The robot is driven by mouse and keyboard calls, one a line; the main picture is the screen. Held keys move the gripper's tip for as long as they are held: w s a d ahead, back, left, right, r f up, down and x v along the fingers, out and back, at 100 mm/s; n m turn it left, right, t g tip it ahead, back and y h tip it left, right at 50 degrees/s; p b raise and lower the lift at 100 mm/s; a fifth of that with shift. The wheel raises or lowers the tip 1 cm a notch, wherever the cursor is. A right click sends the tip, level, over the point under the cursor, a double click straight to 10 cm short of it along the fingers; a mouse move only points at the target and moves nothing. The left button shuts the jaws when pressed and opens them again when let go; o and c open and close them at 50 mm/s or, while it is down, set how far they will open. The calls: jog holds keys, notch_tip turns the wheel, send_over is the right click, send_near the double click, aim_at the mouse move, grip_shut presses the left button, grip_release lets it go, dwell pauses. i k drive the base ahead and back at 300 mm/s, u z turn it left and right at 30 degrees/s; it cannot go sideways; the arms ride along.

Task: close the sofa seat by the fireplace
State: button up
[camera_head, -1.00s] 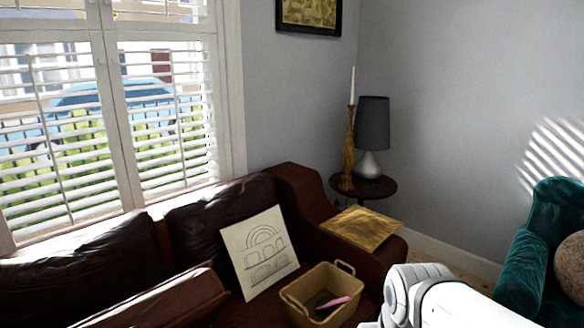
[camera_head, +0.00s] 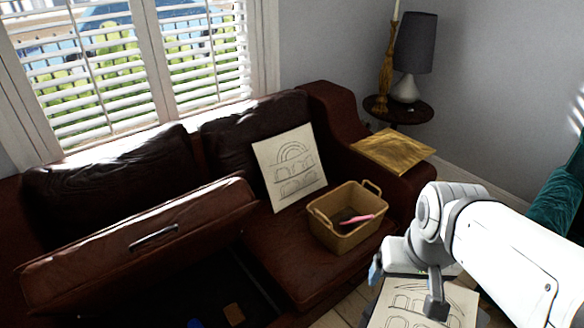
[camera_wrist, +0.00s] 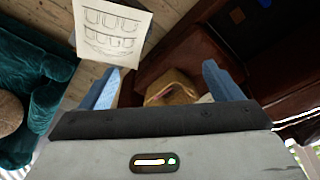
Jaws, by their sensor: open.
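The dark red-brown leather sofa (camera_head: 300,240) stands under the window. Its left seat (camera_head: 140,240) is raised and tilted up, with a dark handle (camera_head: 153,237) on its face. A dark storage space with small items inside shows below it. My gripper (camera_wrist: 163,85) is open and empty in the wrist view, its two blue fingers spread apart. In the head view a blue fingertip shows right of the sofa's front, well away from the raised seat. No fireplace is in view.
A tan basket (camera_head: 342,232) with a pink-handled item sits on the right seat, beside a leaning drawing (camera_head: 289,167). Another drawing (camera_head: 408,309) lies at the bottom right. A side table (camera_head: 398,111) with a lamp stands behind the sofa arm. A teal armchair (camera_wrist: 30,95) is opposite.

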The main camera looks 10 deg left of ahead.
aim_at(89, 276)
jog(key=u, duration=1.3)
jog(key=i, duration=0.65)
jog(key=u, duration=0.2)
